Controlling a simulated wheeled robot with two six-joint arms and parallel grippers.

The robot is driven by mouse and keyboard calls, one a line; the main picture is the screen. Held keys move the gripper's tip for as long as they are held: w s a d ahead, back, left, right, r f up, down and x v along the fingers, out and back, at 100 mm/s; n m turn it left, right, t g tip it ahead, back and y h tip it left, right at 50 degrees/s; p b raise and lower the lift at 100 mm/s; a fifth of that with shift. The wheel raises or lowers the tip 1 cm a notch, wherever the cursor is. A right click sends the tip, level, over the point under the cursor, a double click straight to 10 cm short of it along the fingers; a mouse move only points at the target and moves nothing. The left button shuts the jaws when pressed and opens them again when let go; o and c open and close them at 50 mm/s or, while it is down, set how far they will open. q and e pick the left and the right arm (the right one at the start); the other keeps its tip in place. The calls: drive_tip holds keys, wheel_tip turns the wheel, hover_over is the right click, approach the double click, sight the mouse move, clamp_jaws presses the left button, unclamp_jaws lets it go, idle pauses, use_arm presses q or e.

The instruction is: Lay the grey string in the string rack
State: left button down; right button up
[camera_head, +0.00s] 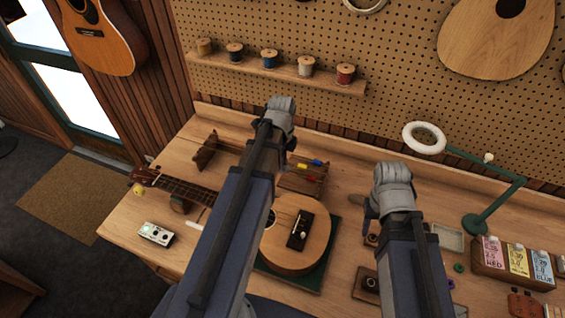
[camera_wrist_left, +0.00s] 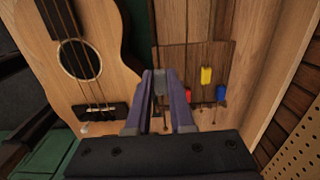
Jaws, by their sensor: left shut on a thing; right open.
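My left gripper (camera_wrist_left: 161,78) is shut on a small grey piece (camera_wrist_left: 160,88), seemingly the grey string's end; the rest of that string is hard to make out. In the head view my left arm hides the fingers. The wooden string rack (camera_head: 298,183) stands behind the ukulele, partly hidden by that arm. Its board (camera_wrist_left: 190,22) shows under and beside my left gripper. Yellow (camera_wrist_left: 206,75), red (camera_wrist_left: 185,95) and blue (camera_wrist_left: 220,93) string ends lie at it, right of the gripper. I cannot tell whether the grey piece touches the rack. My right gripper (camera_head: 371,208) is open, over the bench's right part.
The ukulele (camera_head: 290,248) lies on a green mat (camera_head: 328,260), close in front of the rack. A white device (camera_head: 156,235) is at the left. A ring lamp (camera_head: 424,137) and labelled boxes (camera_head: 512,262) stand at the right. A spool shelf (camera_head: 285,72) hangs behind.

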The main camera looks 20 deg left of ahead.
sight(282, 183)
use_arm(q)
drive_tip(key=shift+f, duration=0.2)
wheel_tip(282, 183, down, 6)
drive_tip(key=b, duration=0.6)
drive_tip(key=shift+f+b, duration=0.25)
drive_tip(key=shift+b, duration=0.15)
idle(0.3)
drive_tip(key=shift+c, duration=2.2)
unclamp_jaws()
drive_tip(key=shift+r, duration=0.2)
wheel_tip(282, 183, up, 7)
drive_tip(key=p, duration=0.7)
drive_tip(key=shift+f, duration=0.1)
